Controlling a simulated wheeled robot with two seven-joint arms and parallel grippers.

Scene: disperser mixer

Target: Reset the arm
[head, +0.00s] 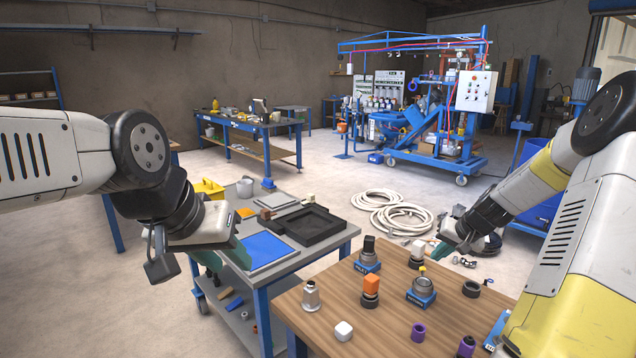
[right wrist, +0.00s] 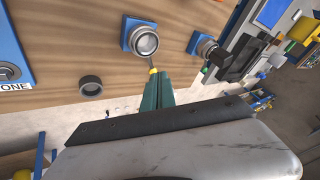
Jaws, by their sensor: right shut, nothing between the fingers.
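My right gripper (head: 440,250) is at the far side of the wooden table (head: 395,318), its green fingers shut and empty. In the right wrist view the green fingertips (right wrist: 155,90) appear close to a yellow-tipped stem (right wrist: 153,70) above a blue-based metal cup (right wrist: 145,42); whether they touch is unclear. That blue-based holder (head: 421,292) also shows in the head view. My left gripper (head: 222,258) hangs at the left over the grey workbench edge, partly hidden by its wrist; its finger opening cannot be made out.
A black tray (head: 308,232) lies on the grey bench. Hoses (head: 395,212) lie on the floor behind.

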